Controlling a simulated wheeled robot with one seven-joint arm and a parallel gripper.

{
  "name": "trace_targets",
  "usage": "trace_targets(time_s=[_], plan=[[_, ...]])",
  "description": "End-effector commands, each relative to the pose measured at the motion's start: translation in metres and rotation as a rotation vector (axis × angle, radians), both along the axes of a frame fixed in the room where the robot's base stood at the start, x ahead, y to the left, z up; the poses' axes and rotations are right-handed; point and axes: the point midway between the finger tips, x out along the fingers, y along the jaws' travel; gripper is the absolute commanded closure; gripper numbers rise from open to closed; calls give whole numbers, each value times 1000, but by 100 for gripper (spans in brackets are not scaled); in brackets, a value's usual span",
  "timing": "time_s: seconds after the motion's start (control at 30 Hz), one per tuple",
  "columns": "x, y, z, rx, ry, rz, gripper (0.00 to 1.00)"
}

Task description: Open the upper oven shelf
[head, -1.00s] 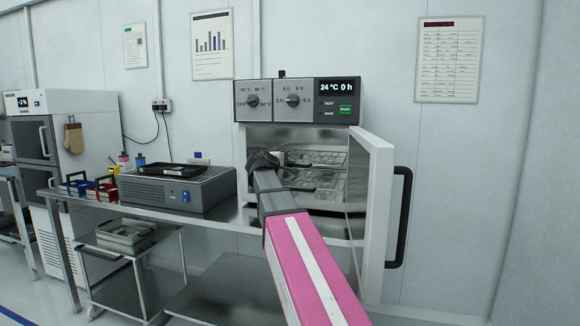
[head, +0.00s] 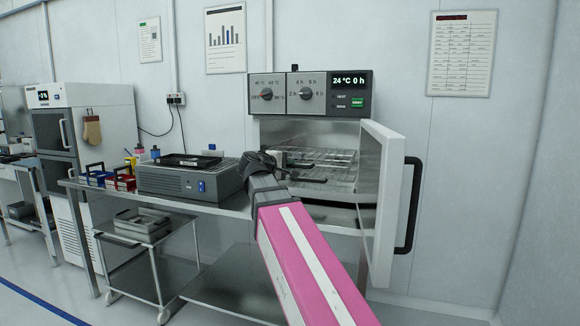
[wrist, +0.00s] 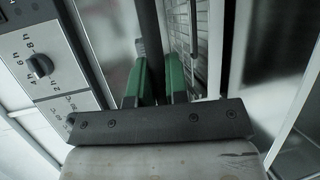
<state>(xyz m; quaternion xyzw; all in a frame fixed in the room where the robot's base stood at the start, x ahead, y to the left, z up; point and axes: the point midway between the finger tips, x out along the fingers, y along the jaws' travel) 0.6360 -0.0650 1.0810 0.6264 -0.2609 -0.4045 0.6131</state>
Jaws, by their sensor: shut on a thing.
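The oven (head: 310,95) stands on the bench with its door (head: 384,200) swung wide open to the right. The upper shelf (head: 322,155) is a wire rack inside the chamber. A lower rack with a dark handle (head: 308,180) shows under it. My gripper (wrist: 158,75) has its green fingers closed around a dark bar (wrist: 149,25) in the wrist view, which looks like the upper shelf's handle. In the head view my wrist (head: 262,163) is at the left side of the opening and hides the fingers and the grasp.
The door's black handle (head: 411,205) sticks out at the right. A grey hot plate unit (head: 190,180) with a black tray stands on the bench to the left. Red and blue racks (head: 108,178) sit farther left. A cart (head: 145,228) stands in front of the bench.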

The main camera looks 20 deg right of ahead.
Motion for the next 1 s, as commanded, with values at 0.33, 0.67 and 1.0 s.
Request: trace_targets(time_s=[0.33,0.67,1.0], plan=[[0,0,0,1,1,0,69],[-1,1,0,0,0,0,60],[-23,35,7,0,0,2,60]])
